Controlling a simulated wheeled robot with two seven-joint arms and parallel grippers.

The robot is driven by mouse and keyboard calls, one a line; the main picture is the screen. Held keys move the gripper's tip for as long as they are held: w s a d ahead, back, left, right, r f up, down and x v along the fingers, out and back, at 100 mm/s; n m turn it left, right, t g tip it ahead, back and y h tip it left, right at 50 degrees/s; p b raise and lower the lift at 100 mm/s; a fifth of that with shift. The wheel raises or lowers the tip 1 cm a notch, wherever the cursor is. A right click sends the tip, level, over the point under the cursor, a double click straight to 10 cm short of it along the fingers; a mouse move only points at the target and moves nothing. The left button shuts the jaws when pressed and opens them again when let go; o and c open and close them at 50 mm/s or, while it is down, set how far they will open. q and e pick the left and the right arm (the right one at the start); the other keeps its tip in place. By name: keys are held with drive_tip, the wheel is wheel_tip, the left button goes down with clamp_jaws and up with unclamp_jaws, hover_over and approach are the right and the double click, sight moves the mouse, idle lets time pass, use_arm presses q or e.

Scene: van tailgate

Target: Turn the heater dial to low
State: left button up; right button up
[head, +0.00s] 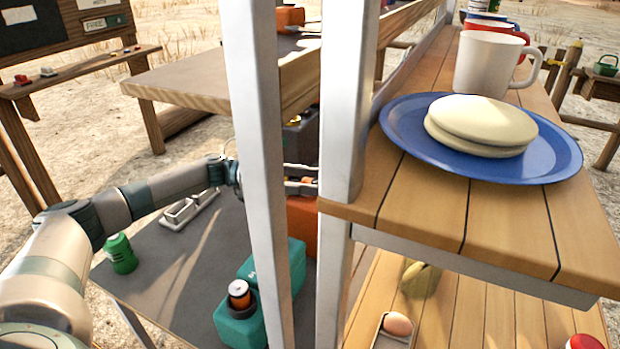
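No heater dial can be made out. A dark object with a small brass-coloured top (294,121) stands behind the silver post, largely hidden; I cannot tell whether it is the heater. My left arm reaches in from the left over the grey lower table, and its gripper (302,179) shows in the gap between the two posts. My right gripper is not in view.
Two silver posts (262,200) (345,100) stand close in front. A blue plate (400,115) with flatbreads and a white mug (487,62) are on the right shelf. Below are a teal box (292,262), an orange box (301,228) and a green canister (121,254) on the grey table.

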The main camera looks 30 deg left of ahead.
use_arm(q)
drive_tip(key=shift+w+d, duration=0.1)
drive_tip(key=shift+d, duration=0.15)
drive_tip(key=c, duration=1)
drive_tip(key=shift+c, duration=0.2)
